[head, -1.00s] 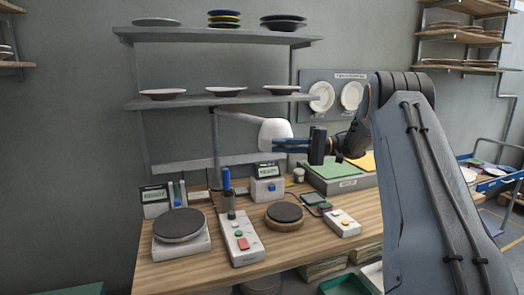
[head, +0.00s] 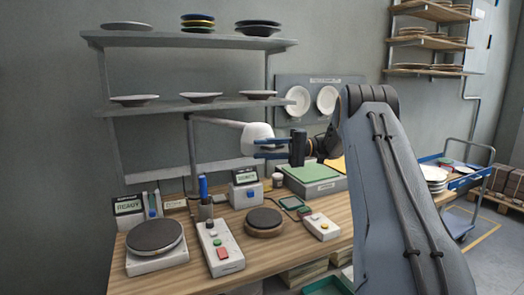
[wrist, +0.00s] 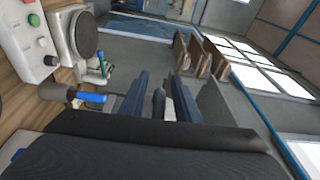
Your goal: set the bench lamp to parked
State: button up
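The bench lamp has a white rounded head (head: 257,132) on a pale arm (head: 218,121) that runs left to an upright post below the lower shelf. It hangs above the back of the wooden bench. My gripper (head: 256,149) is at the lower right of the lamp head in the head view. Its two blue fingers are apart, one above the other, and overlap the head's lower edge. Whether they touch it is unclear. In the wrist view my gripper (wrist: 158,95) shows its fingers apart, with a grey rod-like shape between them that I cannot identify.
The bench (head: 185,262) holds a round-topped unit (head: 155,236), a button box (head: 220,247), a dark disc on a wooden base (head: 264,220) and a small button box (head: 322,227). A green-topped box (head: 312,178) stands below my gripper. Shelves with plates (head: 200,98) are behind.

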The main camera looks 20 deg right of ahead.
aim_at(278, 148)
jog(key=s+d+b, duration=0.1)
jog(key=d+b, duration=0.2)
jog(key=d, duration=0.4)
jog(key=shift+s+d+f, duration=0.15)
jog(key=shift+s+d, duration=0.05)
jog(key=shift+d, duration=0.15)
